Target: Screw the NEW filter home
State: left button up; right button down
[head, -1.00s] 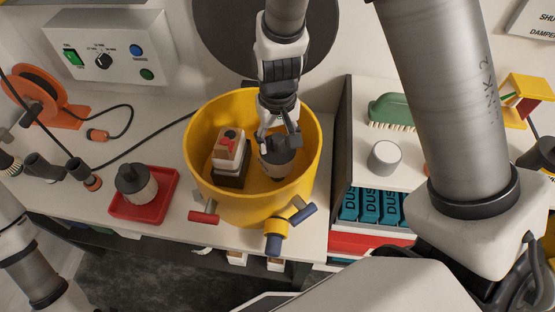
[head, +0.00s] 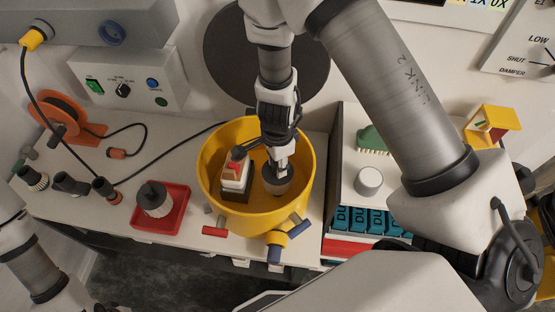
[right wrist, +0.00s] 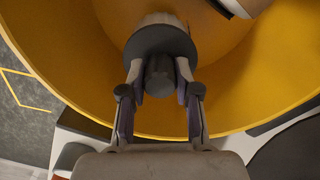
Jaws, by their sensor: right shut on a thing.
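A filter with a dark grey cap (head: 277,184) sits inside the yellow drum (head: 207,180), in its right half. My right gripper (head: 278,166) reaches down into the drum and is shut on this filter's knob. In the right wrist view the two fingers (right wrist: 160,80) press on both sides of the dark knob, with the round cap (right wrist: 158,43) and pale body beyond. Whether the filter is fully seated is hidden. A second filter (head: 154,200), pale with a dark cap, stands upright on the red tray (head: 180,206). The frames do not show which filter is new. My left gripper is out of view.
A white block with a red top (head: 236,176) stands in the drum left of the filter. A shelf with a grey cylinder (head: 368,181) and green brush (head: 371,139) is close right.

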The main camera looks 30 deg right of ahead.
jog(key=m, duration=0.2)
jog(key=m+p, duration=0.1)
jog(key=m, duration=0.1)
jog(key=shift+r, duration=0.3)
jog(key=m, duration=0.3)
jog(key=shift+f+m+p, duration=0.15)
jog(key=shift+m+p, duration=0.15)
jog(key=m, duration=0.3)
jog(key=shift+f+m, duration=0.25)
jog(key=shift+m, duration=0.05)
jog(key=c, duration=0.8)
grip_release()
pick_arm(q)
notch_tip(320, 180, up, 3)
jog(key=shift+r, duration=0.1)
